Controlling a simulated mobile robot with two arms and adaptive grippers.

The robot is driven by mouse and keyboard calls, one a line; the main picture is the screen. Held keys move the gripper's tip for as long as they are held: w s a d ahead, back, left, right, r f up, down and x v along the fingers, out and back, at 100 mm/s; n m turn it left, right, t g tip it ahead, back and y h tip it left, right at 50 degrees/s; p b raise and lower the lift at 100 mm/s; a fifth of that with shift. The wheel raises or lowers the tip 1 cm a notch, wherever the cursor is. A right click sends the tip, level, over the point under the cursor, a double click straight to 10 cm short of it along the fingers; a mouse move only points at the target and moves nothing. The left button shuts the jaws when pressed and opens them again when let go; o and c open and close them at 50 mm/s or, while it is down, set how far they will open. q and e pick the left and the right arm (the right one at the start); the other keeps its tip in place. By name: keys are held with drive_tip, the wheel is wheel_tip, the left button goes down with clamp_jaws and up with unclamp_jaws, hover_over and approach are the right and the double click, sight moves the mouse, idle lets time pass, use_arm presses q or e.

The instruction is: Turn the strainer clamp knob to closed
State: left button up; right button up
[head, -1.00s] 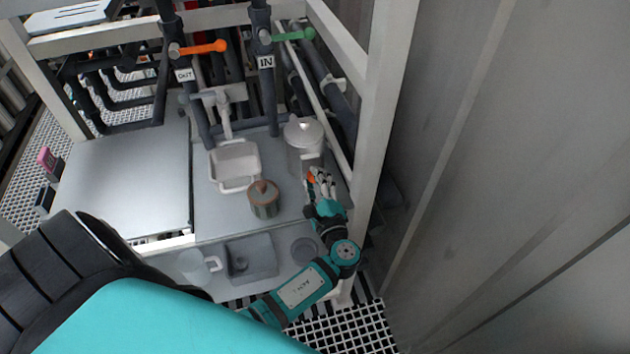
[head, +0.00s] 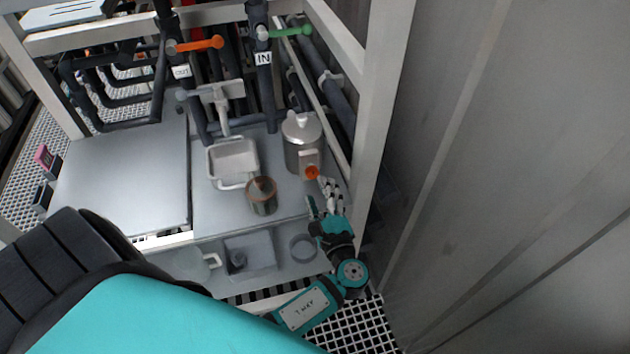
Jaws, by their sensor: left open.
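The strainer (head: 302,140) is an upright grey metal cylinder with a lid at the right of the bench. Whether the clamp is open or closed cannot be told. My left gripper (head: 319,194) is just in front of the knob, slightly to its right, with fingers spread and nothing between them. A small gap shows between its fingertips and the knob. My right gripper is not in view.
A brown-rimmed jar (head: 262,196) and a white square basin (head: 233,162) stand left of the strainer. A white frame post (head: 377,110) rises close on the right. Pipes carry an orange handle (head: 200,44) and a green handle (head: 290,32).

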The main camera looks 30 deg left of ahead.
use_arm(q)
drive_tip(key=v, duration=0.6)
drive_tip(key=shift+s+d, duration=0.25)
drive_tip(key=shift+d, duration=0.05)
drive_tip(key=s+f+n+g+h, duration=0.1)
drive_tip(key=s+f+g+h, duration=0.4)
drive_tip(key=f, duration=1.1)
drive_tip(key=s+f+g+h, duration=0.1)
drive_tip(key=s+f+h, duration=0.45)
drive_tip(key=f, duration=0.95)
drive_tip(key=s+f+n+g+h, duration=0.1)
drive_tip(key=s+f+n, duration=0.3)
drive_tip(key=s, duration=0.4)
drive_tip(key=s+a+f+n+g+h, duration=0.1)
drive_tip(key=s+f+n+g, duration=0.1)
drive_tip(key=s+f, duration=0.3)
drive_tip(key=s+f+n+g+h, duration=0.1)
drive_tip(key=s+f+n, duration=0.4)
drive_tip(key=s, duration=0.7)
drive_tip(key=shift+n+g, duration=0.3)
